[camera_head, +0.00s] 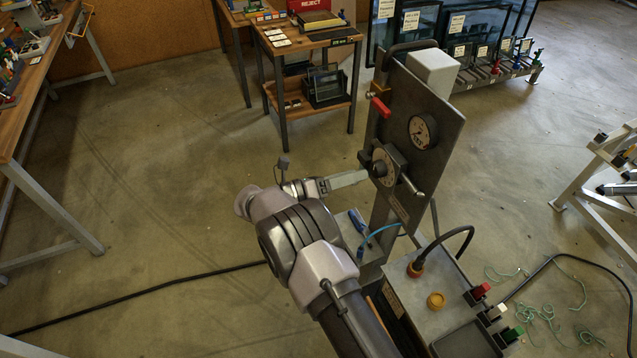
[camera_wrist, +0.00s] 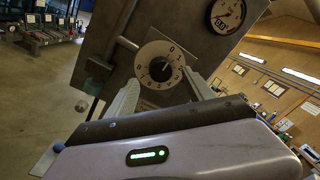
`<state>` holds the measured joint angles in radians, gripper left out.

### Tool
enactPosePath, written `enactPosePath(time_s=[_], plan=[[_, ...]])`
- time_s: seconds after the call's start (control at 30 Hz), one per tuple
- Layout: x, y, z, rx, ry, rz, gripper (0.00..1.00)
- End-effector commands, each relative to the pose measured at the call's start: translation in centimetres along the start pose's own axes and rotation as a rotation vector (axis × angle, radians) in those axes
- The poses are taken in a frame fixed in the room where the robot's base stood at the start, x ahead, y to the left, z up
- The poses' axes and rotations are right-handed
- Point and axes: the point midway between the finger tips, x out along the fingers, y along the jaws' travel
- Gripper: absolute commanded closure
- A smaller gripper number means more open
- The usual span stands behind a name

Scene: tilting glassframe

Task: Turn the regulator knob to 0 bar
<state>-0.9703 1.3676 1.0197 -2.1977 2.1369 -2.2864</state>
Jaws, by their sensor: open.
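The regulator knob (camera_head: 380,169) is a dark round knob on a pale numbered dial, mounted on an upright grey panel (camera_head: 440,112). In the wrist view the knob (camera_wrist: 160,71) sits at the dial's centre, and the dial (camera_wrist: 146,55) shows numbers around its rim. My gripper (camera_head: 366,176) reaches the front of the knob from the left. In the wrist view my gripper (camera_wrist: 160,76) is open, with one finger on either side of the dial. Contact with the knob cannot be told. A round pressure gauge (camera_head: 422,132) is above the knob, also seen in the wrist view (camera_wrist: 226,14).
A red lever (camera_head: 381,107) sticks out left of the panel above the knob. A metal rod (camera_wrist: 127,43) projects beside the dial. Below stands a grey cart box (camera_head: 430,285) with a black hose and coloured switches. Floor at left is mostly clear.

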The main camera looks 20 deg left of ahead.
Motion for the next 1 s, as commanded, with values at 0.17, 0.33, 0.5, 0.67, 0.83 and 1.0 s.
enactPosePath(time_s=[0.17,0.33,0.5,0.67,0.83,1.0], plan=[[-5.2,0.1,-0.1,0.002,-0.002,0.002,0.38],[-9.4,0.1,-0.1,0.002,0.001,0.002,0.38],[-11.6,0.1,-0.1,0.000,0.000,0.000,0.38],[-12.1,0.0,-0.1,0.000,0.001,-0.001,0.38],[-12.0,0.0,0.0,-0.001,0.001,-0.001,0.38],[-12.0,0.0,0.0,-0.001,0.001,-0.001,0.38]])
